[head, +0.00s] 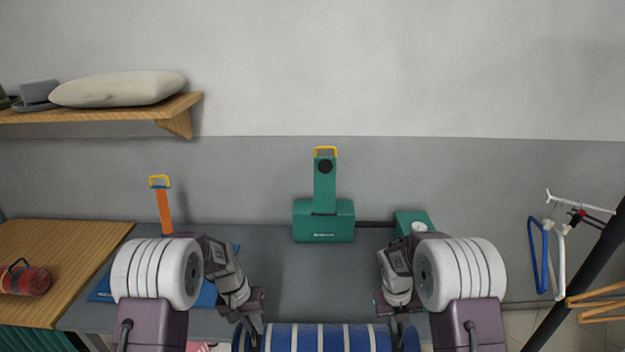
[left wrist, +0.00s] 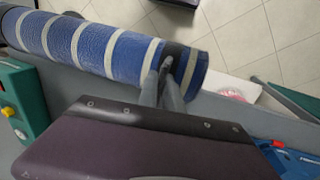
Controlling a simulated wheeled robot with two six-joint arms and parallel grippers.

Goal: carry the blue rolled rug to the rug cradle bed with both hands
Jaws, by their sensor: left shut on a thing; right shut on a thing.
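The blue rolled rug (head: 333,339) with pale stripes lies crosswise at the bottom edge of the head view, its lower part cut off. My left gripper (head: 254,337) is shut on it near its left end. My right gripper (head: 399,335) is shut on it near its right end. In the left wrist view the rug (left wrist: 119,52) runs from the upper left, and my left fingers (left wrist: 170,82) grip at a dark band close to one end. The rug appears in front of the grey counter's edge. I cannot pick out the rug cradle bed with certainty.
A green machine (head: 323,222) with a yellow handle stands at the back of the grey counter (head: 300,280). A green box (head: 412,220) is right of it. A blue item (head: 205,296) is partly behind my left arm. Hangers (head: 545,258) hang at right. The counter's middle is clear.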

